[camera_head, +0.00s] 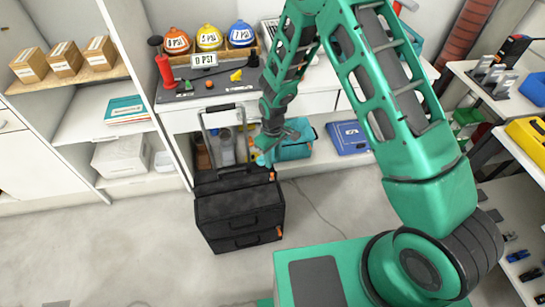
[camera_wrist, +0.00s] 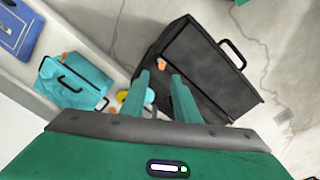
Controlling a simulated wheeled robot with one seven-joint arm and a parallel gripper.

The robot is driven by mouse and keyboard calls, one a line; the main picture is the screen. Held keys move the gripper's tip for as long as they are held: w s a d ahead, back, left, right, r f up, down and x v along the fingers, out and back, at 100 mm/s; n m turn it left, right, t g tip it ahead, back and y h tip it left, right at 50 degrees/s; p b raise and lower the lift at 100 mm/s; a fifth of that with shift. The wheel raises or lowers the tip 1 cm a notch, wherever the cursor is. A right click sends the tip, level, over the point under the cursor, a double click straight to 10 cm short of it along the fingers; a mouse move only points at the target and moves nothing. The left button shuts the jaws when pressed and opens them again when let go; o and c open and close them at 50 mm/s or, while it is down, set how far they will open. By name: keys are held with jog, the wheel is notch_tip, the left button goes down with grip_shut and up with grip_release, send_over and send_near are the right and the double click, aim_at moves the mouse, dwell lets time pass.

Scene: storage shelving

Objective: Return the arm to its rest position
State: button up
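My green arm reaches from the lower right of the head view up to the top and back down to the left. My gripper (camera_head: 264,158) hangs low in front of the white workbench, just above the back edge of a black tool case (camera_head: 240,215). In the wrist view the two green fingers (camera_wrist: 160,78) stand apart with a gap between them. A small light-blue and yellow patch shows behind and between the fingers. I see nothing clearly gripped. The black case (camera_wrist: 205,75) lies beyond the fingertips.
Shelving with boxes stands left; a shelf with tools (camera_head: 530,155) stands right. The grey floor (camera_head: 130,245) at the front left is clear.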

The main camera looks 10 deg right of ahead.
jog(key=shift+r, duration=0.1)
jog(key=s+d+r+m+h, duration=0.1)
jog(key=s+d+r+m, duration=0.15)
jog(key=d+r, duration=0.7)
jog(key=s+d+r+m, duration=0.1)
jog(key=d+r+m, duration=0.2)
jog(key=d+r, duration=0.7)
jog(key=s+d+r+m, duration=0.3)
jog(key=s+d+r, duration=0.45)
jog(key=r, duration=0.25)
jog(key=s+d+r+m, duration=0.2)
jog(key=s+r, duration=0.1)
jog(key=s, duration=0.7)
jog(key=s+d+r+m+y, duration=0.1)
jog(key=s+d+r+m, duration=0.1)
jog(key=s, duration=0.9)
jog(key=shift+s+d+r+m, duration=0.15)
jog(key=shift+d+r+m, duration=0.05)
jog(key=shift+r+m, duration=0.65)
jog(key=shift+r, duration=0.1)
